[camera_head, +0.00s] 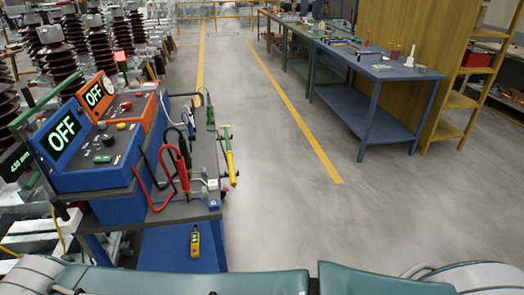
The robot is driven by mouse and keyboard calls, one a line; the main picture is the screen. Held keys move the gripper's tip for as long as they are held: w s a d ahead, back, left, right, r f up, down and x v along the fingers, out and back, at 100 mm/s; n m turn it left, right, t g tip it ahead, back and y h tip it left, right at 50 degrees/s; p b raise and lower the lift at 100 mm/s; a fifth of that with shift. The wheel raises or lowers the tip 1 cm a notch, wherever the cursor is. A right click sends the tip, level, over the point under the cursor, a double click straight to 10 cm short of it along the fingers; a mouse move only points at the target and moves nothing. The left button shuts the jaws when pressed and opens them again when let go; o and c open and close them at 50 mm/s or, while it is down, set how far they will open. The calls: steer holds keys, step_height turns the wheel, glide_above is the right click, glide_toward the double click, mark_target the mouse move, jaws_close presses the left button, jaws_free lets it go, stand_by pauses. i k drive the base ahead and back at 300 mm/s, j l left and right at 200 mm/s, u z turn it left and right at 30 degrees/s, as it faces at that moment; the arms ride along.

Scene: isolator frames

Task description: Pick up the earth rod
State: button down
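A slim rod with a yellow lower part and a green upper part (229,163) stands near upright at the right edge of the blue cart (182,212); it looks like the earth rod. A small fitting sits at its top, and I cannot tell how it is held there. A shorter green-handled piece (210,113) is just behind it, further along the cart edge. My gripper is not in view.
A yellow handheld device (195,241) is lower on the cart. Blue workbench (378,80) stands right. Floor (270,190) between is clear. Dark insulators (57,60) stand left.

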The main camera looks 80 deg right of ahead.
mark_target(229, 154)
steer(key=z, duration=2.75)
steer(key=i+l+z, duration=0.15)
steer(key=z, duration=0.25)
steer(key=i+z, duration=0.4)
steer(key=i, duration=1.7)
steer(key=i+u, duration=0.15)
steer(key=u, duration=0.35)
steer(key=i+u, duration=0.1)
steer(key=u, duration=0.35)
steer(key=i+l+u, duration=0.1)
steer(key=u, duration=0.8)
